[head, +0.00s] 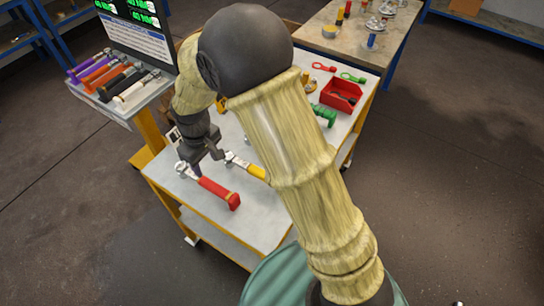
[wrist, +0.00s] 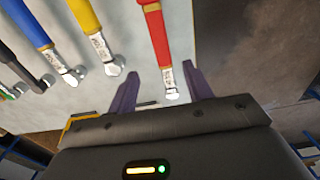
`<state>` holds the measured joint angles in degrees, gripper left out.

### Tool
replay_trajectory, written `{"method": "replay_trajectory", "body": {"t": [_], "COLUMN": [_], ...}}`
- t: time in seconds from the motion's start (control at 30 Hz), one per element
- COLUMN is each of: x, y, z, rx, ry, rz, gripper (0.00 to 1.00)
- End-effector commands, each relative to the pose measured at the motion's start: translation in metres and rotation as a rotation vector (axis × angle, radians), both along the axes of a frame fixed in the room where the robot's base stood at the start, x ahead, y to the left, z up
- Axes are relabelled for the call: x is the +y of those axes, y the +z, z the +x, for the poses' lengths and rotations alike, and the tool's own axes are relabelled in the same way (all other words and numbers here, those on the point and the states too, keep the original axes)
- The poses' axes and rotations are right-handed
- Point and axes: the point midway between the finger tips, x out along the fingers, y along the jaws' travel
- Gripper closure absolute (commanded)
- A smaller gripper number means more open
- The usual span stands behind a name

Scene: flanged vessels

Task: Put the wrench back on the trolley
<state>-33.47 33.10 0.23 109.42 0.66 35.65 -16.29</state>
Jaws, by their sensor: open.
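A red-handled wrench (head: 218,192) with a silver head lies on the light grey top of the trolley (head: 240,218), near its left front part. It also shows in the wrist view (wrist: 156,38), its silver end pointing toward my gripper. My gripper (head: 203,158) is above the trolley by the wrench's silver end. In the wrist view its two dark fingers (wrist: 160,75) are spread, with the silver end between them in the picture. I see no finger closed on it. A yellow-handled wrench (head: 245,166) lies beside it, partly hidden by my arm.
Blue (wrist: 38,38) and black (wrist: 22,62) tools lie beyond the yellow one. A red bin (head: 341,95) and a green tool (head: 324,114) sit on the trolley's far right. A stand at left holds several wrenches (head: 112,78) under a screen (head: 143,25). A workbench (head: 352,42) stands behind.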

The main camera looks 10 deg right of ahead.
Motion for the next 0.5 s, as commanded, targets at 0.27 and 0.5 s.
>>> {"method": "replay_trajectory", "body": {"t": [0.27, 0.5], "x": [-0.076, -0.194], "y": [0.029, 0.063], "z": [-0.001, -0.044], "rx": [-0.042, -0.119], "ry": [-0.207, -0.572], "rz": [0.024, 0.06], "gripper": [0.49, 0.49]}}
